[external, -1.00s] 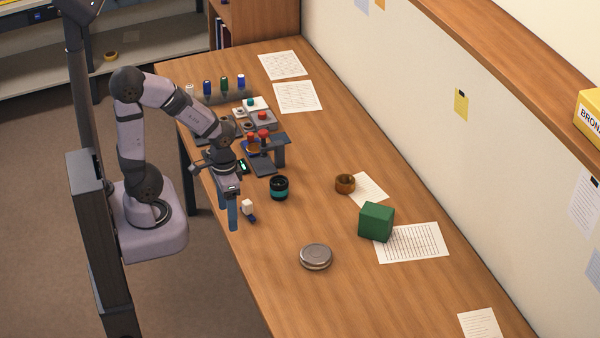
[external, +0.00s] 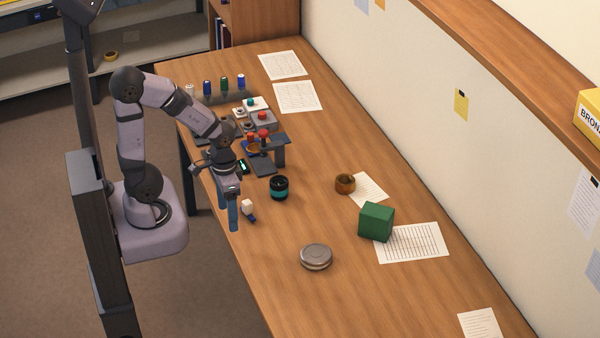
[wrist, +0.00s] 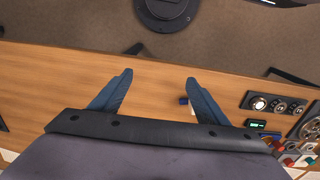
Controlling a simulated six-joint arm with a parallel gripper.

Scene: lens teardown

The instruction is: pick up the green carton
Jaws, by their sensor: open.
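The green carton (external: 376,222) is a box standing on the right part of the table, on the corner of a printed sheet. It is not visible in the wrist view. My gripper (external: 233,222) is at the table's left edge, well to the left of the carton.
A small white-and-blue item (external: 248,207) lies beside my gripper. A black-and-teal cylinder (external: 279,188), a round metal tin (external: 316,256) and a brown ring (external: 345,184) stand between my gripper and the carton's area. Equipment crowds the far end.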

